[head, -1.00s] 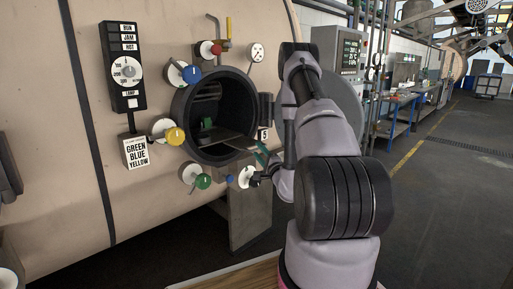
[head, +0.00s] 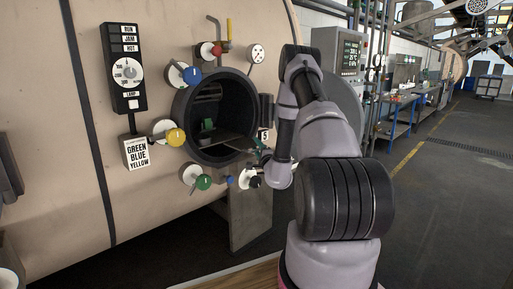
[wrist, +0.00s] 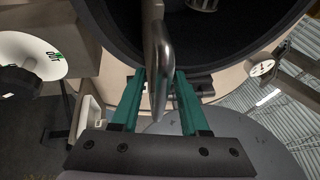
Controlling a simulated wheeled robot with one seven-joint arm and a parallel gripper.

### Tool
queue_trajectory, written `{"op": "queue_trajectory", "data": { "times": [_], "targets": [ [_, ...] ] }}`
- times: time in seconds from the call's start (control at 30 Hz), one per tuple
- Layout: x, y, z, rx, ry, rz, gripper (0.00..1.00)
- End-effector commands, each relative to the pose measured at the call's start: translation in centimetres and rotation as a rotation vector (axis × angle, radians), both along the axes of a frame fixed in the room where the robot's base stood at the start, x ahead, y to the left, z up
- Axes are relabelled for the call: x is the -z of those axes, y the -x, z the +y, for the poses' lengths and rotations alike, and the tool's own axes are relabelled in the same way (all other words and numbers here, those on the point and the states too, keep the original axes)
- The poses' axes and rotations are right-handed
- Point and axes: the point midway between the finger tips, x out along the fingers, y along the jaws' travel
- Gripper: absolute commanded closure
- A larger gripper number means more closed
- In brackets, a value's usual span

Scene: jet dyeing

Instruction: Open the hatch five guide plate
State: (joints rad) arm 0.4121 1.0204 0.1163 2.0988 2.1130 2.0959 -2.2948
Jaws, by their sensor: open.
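Hatch five (head: 222,92) is a dark round opening in the beige vessel, its door standing open at the right, partly behind my arm. A grey flat plate (head: 232,141), apparently the guide plate, lies low in the opening, with a small green part (head: 207,126) beside it. My gripper (head: 258,147) is at the opening's lower right edge, mostly hidden by my arm. In the wrist view my gripper (wrist: 160,78) is open, with its teal fingers on either side of a curved metal bar (wrist: 157,38). I cannot tell whether either finger touches the bar.
Coloured valve knobs ring the opening: red (head: 216,49), blue (head: 193,75), yellow (head: 174,137) and green (head: 203,182). A black control box (head: 124,70) and a colour-name sign (head: 135,152) are to the left. The floor (head: 450,190) at right is clear.

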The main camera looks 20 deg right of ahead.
Motion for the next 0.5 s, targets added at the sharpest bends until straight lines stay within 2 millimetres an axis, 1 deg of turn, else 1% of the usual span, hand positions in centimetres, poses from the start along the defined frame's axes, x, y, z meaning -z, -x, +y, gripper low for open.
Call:
{"op": "queue_trajectory", "data": {
  "times": [0.27, 0.4, 0.5],
  "targets": [
    [-0.04, -0.17, -0.01, 0.0, -0.001, 0.0, 0.55],
    [-0.04, -0.16, -0.01, 0.0, 0.0, 0.0, 1.0],
    [-0.07, -0.16, -0.01, 0.0, -0.001, -0.001, 1.0]
  ]
}}
